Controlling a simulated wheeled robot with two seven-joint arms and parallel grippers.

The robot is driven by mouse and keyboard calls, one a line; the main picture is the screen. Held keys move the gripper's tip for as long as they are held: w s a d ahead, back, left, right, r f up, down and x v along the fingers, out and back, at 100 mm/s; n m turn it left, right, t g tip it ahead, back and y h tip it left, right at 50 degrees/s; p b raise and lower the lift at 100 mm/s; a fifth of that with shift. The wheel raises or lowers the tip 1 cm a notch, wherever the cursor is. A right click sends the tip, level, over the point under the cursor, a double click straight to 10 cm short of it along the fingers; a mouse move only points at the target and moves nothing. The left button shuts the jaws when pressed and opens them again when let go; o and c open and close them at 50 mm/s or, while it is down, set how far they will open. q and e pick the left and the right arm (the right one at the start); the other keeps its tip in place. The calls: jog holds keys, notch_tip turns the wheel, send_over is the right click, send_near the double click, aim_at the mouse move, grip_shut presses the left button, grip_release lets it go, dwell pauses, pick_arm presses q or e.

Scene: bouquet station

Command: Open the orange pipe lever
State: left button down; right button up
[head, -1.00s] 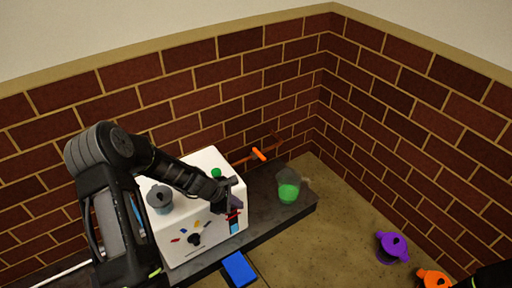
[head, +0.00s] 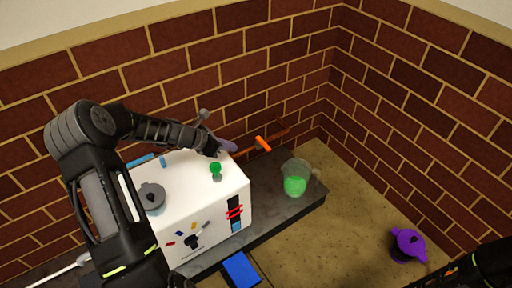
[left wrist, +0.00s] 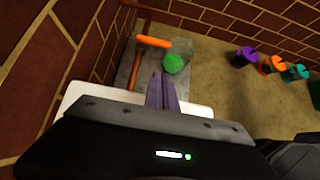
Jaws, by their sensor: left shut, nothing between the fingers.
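The orange pipe lever (head: 263,143) sits on a thin brown pipe (head: 280,133) along the brick wall, behind the white box. In the left wrist view the lever (left wrist: 154,42) lies across the pipe (left wrist: 137,68), just beyond my fingertips. My left gripper (head: 228,145) is above the back right corner of the white box, left of the lever and apart from it. Its fingers (left wrist: 162,78) are together with nothing between them. At the lower right of the head view only part of my right arm shows; its fingers are out of the picture.
The white box (head: 205,200) with a green knob (head: 215,169) stands on a dark slab (head: 300,207). A clear beaker with green content (head: 295,178) stands right of the lever. A purple pot (head: 407,245) is on the floor at right. A blue block (head: 241,269) lies in front.

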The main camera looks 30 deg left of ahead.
aim_at(263, 145)
pick_arm(q)
jog(key=shift+w+a+f, duration=0.2)
jog(key=shift+w+f, duration=0.1)
jog(key=shift+f, duration=0.25)
jog(key=shift+r, duration=0.1)
pick_arm(e)
jog(key=shift+w+a+f, duration=0.1)
jog(key=shift+w+f, duration=0.3)
jog(key=shift+f, duration=0.1)
